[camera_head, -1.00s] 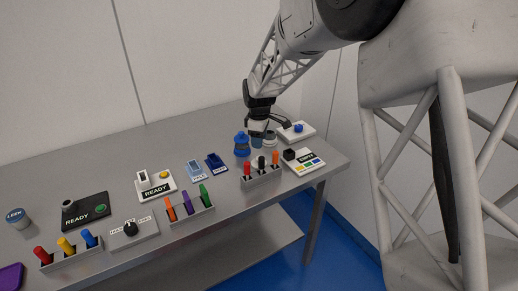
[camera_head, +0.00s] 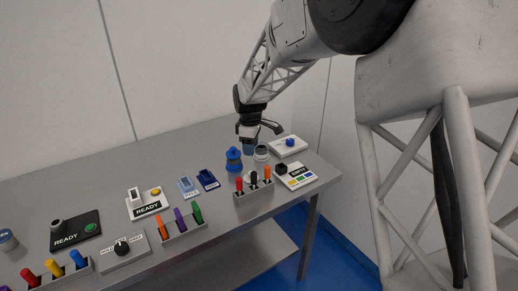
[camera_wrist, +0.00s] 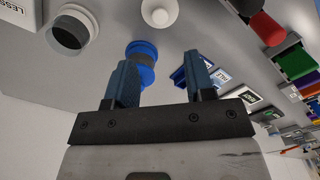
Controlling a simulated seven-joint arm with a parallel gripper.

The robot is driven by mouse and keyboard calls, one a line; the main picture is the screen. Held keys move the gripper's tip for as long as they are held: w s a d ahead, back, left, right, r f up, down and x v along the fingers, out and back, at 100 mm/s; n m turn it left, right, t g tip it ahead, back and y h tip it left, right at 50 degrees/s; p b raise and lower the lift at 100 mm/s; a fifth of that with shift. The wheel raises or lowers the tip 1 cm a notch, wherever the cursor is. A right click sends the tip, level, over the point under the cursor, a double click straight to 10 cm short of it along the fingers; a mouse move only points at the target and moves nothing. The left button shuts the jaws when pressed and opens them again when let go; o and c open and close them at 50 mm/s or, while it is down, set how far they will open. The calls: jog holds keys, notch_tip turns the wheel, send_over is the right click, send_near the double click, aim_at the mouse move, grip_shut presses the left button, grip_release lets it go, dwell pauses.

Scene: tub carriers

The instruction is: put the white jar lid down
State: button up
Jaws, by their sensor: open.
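The white jar lid (camera_wrist: 160,14), round with a small knob, lies on the table at the top of the wrist view, apart from my fingers. In the head view it is mostly hidden behind the marker holder. My gripper (camera_wrist: 163,78) is open, with nothing between its two blue fingers. It also shows in the head view (camera_head: 249,148), pointing down just behind the blue jar (camera_head: 233,160). The blue jar also shows in the wrist view (camera_wrist: 142,62), beyond the left finger. An open white jar with a dark inside (camera_wrist: 73,30) stands to its left.
A holder with red, black and orange markers (camera_head: 253,195) stands in front. A white box with a blue knob (camera_head: 289,146) and an EMPTY panel (camera_head: 297,176) lie to the right. The table's back left is clear.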

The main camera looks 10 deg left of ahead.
jog(key=s+d+r+m, duration=0.3)
jog(key=s+d+r, duration=0.15)
jog(key=d, duration=0.35)
jog(key=s+d+r+m+t, duration=0.1)
jog(key=s+d+r+m, duration=0.1)
jog(key=s+d+r, duration=0.35)
jog(key=s+d+r+m, duration=0.3)
jog(key=s+d, duration=0.2)
jog(key=d, duration=0.5)
jog(key=s+d+m, duration=0.5)
jog(key=s+d, duration=0.3)
jog(key=s, duration=0.6)
jog(key=s+d+m+t, duration=0.1)
jog(key=s+d+m, duration=0.4)
jog(key=s, duration=0.8)
jog(key=d, duration=0.2)
jog(key=shift+s+d+f+t, duration=0.3)
jog(key=shift+s+d+f, duration=0.05)
jog(key=shift+d, duration=0.05)
